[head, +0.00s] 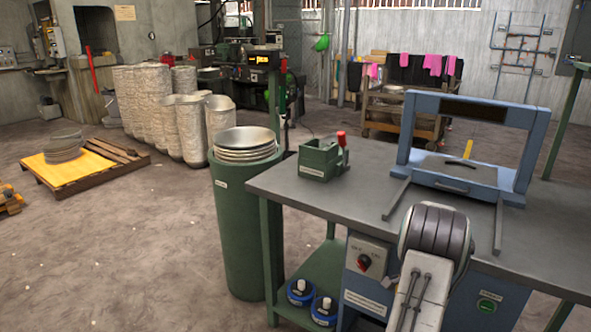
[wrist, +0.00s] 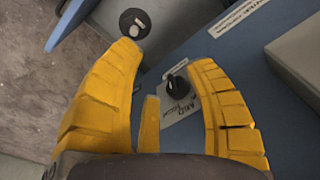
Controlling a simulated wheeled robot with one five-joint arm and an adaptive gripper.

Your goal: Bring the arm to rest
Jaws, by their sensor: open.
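My gripper (wrist: 163,54) shows in the wrist view with its yellow ribbed fingers spread apart and nothing between them. Beyond the fingers are a blue panel (wrist: 225,62) and a black knob (wrist: 178,87) on a pale label plate. I cannot tell whether the fingers touch the panel. In the head view, part of my arm (head: 436,232) stands at the lower right, in front of the grey-topped workbench (head: 350,195). The gripper's fingers are not visible in that view.
A blue frame machine (head: 400,150) and a small green box (head: 318,160) sit on the bench. A green cylinder (head: 244,235) bearing stacked metal bowls (head: 246,140) stands left of it. A pallet (head: 125,153) lies farther left.

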